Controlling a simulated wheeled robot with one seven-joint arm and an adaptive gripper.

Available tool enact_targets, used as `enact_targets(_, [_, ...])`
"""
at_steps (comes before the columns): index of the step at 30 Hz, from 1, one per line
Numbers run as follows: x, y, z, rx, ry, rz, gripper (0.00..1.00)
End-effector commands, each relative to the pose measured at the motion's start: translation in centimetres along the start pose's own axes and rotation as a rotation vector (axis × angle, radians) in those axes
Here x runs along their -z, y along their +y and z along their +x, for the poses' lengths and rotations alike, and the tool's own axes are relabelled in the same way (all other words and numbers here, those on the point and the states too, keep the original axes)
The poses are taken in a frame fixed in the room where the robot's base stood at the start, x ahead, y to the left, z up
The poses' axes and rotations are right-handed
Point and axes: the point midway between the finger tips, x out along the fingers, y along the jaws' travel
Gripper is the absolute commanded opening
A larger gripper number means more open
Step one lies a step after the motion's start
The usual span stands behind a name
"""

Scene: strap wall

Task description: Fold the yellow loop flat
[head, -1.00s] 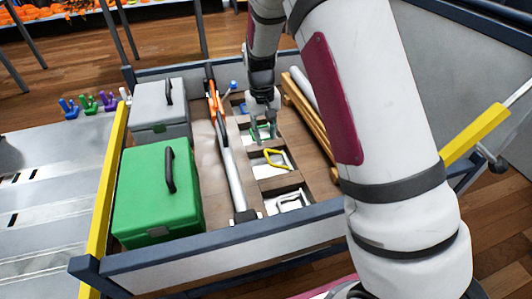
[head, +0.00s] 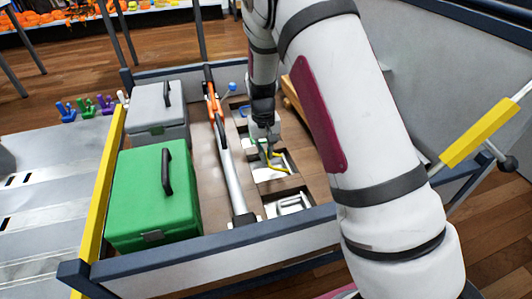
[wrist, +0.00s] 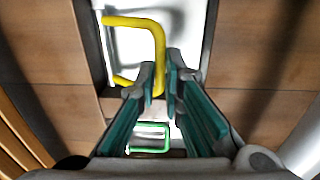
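The yellow loop (wrist: 158,48) is a bent bar over a white plate in a square recess; it also shows in the head view (head: 276,155), partly hidden by my gripper. My gripper (wrist: 162,72) has teal fingers that reach down to the loop's right-hand bar. The fingers stand apart, with the bar between their tips. I cannot tell whether either finger touches the bar. In the head view my gripper (head: 265,143) is over the yellow loop's recess, its tips small and partly blended with the loop.
A green loop (wrist: 150,150) sits in the neighbouring recess, and a white one (head: 292,204) in the nearest recess. A green case (head: 150,205), a grey case (head: 150,115) and a long silver-and-orange tool (head: 232,175) lie to the left. A raised dark rim (head: 210,231) edges the bench.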

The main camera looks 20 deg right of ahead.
Motion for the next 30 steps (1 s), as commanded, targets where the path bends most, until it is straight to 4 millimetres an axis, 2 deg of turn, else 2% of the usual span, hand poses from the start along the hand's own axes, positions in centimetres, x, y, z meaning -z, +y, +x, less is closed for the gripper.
enact_targets(10, [0.0,-0.1,0.0,-0.012,0.000,-0.002,0.00])
enact_targets(16, [0.0,-0.7,0.5,-0.083,0.000,-0.007,0.00])
enact_targets(19, [-0.1,-1.1,0.9,-0.143,0.000,-0.008,0.00])
enact_targets(28, [0.0,-2.1,2.7,-0.135,0.000,-0.001,0.00])
enact_targets(29, [0.0,-2.1,2.8,-0.135,0.001,-0.001,0.01])
enact_targets(30, [0.0,-2.1,2.7,-0.135,0.001,-0.001,0.10])
